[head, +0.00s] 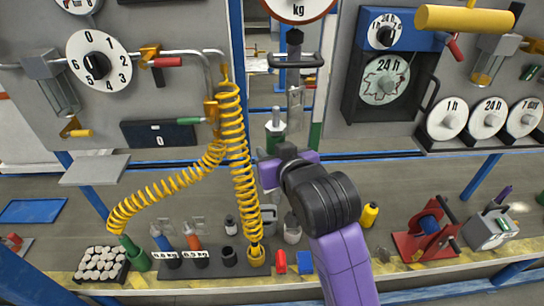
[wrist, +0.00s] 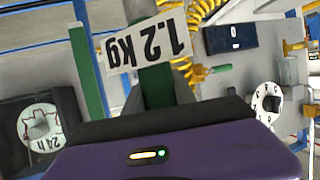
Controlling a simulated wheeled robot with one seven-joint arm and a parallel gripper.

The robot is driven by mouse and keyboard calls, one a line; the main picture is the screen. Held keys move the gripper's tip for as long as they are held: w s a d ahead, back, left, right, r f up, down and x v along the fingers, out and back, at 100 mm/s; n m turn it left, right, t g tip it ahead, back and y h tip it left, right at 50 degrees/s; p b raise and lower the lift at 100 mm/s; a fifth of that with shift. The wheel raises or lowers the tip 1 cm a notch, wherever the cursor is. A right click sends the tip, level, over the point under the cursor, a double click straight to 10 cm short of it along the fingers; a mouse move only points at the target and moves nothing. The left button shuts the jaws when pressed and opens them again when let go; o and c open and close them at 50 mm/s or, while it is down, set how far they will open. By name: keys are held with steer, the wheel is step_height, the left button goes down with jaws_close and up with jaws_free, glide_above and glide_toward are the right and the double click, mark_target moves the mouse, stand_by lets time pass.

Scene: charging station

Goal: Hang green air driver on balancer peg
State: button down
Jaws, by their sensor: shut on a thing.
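The green air driver (head: 275,130) stands upright above my gripper (head: 285,158) in the head view, with a grey tip on top. In the wrist view the driver's green body (wrist: 157,88) rises between my jaws, beside a white "1.2 kg" label (wrist: 147,42) that appears upside down. My gripper is shut on the driver; the fingertips are mostly hidden. A round kg dial (head: 297,10), apparently the balancer, hangs at the top centre. A dark crossbar with upturned ends (head: 295,61) hangs below it, above and slightly right of the driver. I cannot tell which part is the peg.
Yellow coiled hoses (head: 238,150) hang just left of my gripper. A blue driver (head: 160,240) and an orange driver (head: 192,238) stand on the bench at lower left. A red reel (head: 428,230) sits at right. Dial panels flank the central opening.

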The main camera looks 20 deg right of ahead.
steer(key=shift+w+d+f+b, duration=0.2)
steer(key=shift+w+d, duration=0.05)
steer(key=shift+w, duration=0.5)
steer(key=shift+w+d+f+b, duration=0.15)
steer(key=shift+w+d, duration=0.1)
steer(key=shift+w, duration=0.5)
steer(key=c, duration=0.9)
jaws_free()
steer(key=shift+c, duration=0.2)
steer(key=shift+f, duration=0.25)
